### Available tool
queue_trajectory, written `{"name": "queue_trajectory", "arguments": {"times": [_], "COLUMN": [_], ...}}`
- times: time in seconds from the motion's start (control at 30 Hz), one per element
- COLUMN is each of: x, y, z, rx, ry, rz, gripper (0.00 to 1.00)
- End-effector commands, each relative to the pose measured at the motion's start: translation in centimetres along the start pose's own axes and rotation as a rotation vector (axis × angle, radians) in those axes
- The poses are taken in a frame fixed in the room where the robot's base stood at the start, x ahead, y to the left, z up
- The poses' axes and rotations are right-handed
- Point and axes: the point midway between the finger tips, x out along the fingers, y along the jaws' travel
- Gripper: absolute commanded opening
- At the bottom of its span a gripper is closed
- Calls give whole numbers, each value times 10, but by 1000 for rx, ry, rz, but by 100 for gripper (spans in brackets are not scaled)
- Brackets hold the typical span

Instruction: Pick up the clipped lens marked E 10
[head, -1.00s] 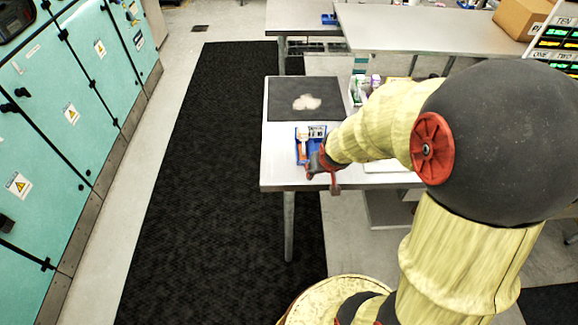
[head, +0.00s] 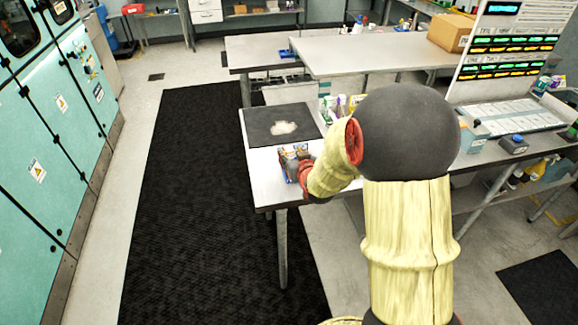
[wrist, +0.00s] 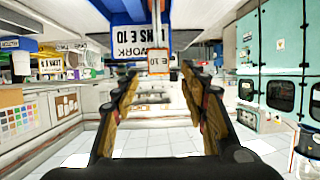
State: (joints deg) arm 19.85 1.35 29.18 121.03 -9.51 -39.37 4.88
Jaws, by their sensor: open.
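The clipped lens marked E 10 (wrist: 159,62) shows in the wrist view as a small orange-edged piece with a pale label, its lettering upside down. It appears between or just beyond the fingertips, with no clear contact. My gripper (wrist: 159,78) is open, one finger on each side of it. In the head view my gripper (head: 303,167) is at the blue tray (head: 285,178) near the table's left edge and hides much of it. A blue surface (wrist: 128,38) with white labels reading LENS E 10 and WORK fills the top of the wrist view.
A dark mat (head: 262,127) with a pale patch lies behind the tray on the table (head: 262,190). Small bottles (head: 340,103) stand close to the arm. A display board (head: 508,45) is at the right. The dark floor mat (head: 190,200) left of the table is clear.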

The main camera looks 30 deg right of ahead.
Motion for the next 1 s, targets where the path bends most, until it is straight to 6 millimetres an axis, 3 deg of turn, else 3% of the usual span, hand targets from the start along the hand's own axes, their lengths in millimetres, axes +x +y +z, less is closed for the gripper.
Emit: {"name": "queue_trajectory", "arguments": {"times": [0.23, 0.4, 0.67, 1.0], "x": [33, 46, 47, 47], "y": [1, 1, 1, 1], "z": [5, 4, 3, 3], "rx": [0, 0, 0, 0], "ry": [-2, -1, -1, -1], "rz": [-1, 0, 0, 0], "gripper": [44, 44, 43, 24]}}
